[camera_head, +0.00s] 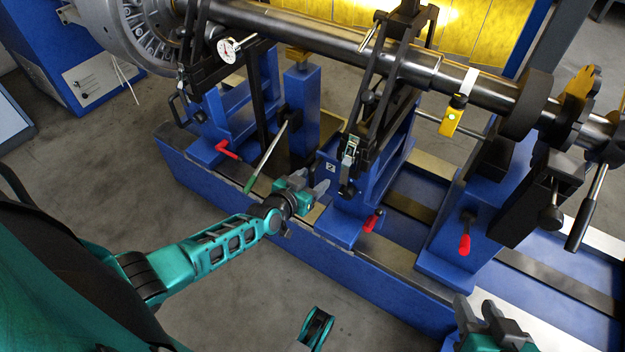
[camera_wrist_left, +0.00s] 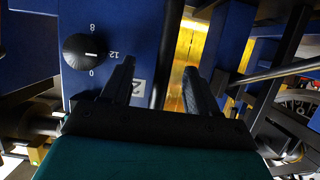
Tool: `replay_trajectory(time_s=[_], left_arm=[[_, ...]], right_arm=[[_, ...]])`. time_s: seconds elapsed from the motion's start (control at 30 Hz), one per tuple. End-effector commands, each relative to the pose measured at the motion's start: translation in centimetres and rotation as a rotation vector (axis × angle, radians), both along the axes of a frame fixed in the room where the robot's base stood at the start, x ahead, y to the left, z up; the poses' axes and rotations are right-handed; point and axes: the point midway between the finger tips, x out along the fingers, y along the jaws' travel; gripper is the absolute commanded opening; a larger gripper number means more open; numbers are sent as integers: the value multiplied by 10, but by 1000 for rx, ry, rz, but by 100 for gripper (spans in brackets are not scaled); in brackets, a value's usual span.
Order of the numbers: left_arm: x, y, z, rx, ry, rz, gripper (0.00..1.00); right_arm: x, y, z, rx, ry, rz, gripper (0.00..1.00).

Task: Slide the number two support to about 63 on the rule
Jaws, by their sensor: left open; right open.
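The number two support (camera_head: 340,212) is a blue stand with a white "2" label, under the rotor shaft in the middle of the head view. Its blue face, a black dial knob and part of the label show in the left wrist view (camera_wrist_left: 137,88). My left gripper (camera_head: 314,181) is open and empty, just left of the support's lower front. In the left wrist view its fingers (camera_wrist_left: 160,68) point at the support; I cannot tell whether they touch it. My right gripper (camera_head: 476,306) is open at the bottom right, apart from the support. No rule figures are readable.
A red-handled lever (camera_head: 373,221) is at the support's foot. A green-tipped lever (camera_head: 262,160) stands close left of my left gripper. Another blue stand with a red handle (camera_head: 464,243) is to the right. The shaft (camera_head: 340,42) runs overhead. The bed (camera_head: 215,190) extends both ways.

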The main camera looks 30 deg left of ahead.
Motion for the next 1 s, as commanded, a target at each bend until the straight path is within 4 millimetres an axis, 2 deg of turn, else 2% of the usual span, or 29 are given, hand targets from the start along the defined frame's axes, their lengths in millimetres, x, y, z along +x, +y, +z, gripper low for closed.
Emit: replay_trajectory(time_s=[0.7,1.0], left_arm=[[-58,5,1,1,2,0,60],[-67,6,0,0,0,0,60]], right_arm=[[2,0,28,0,-4,0,40],[2,0,31,1,-4,0,40]])
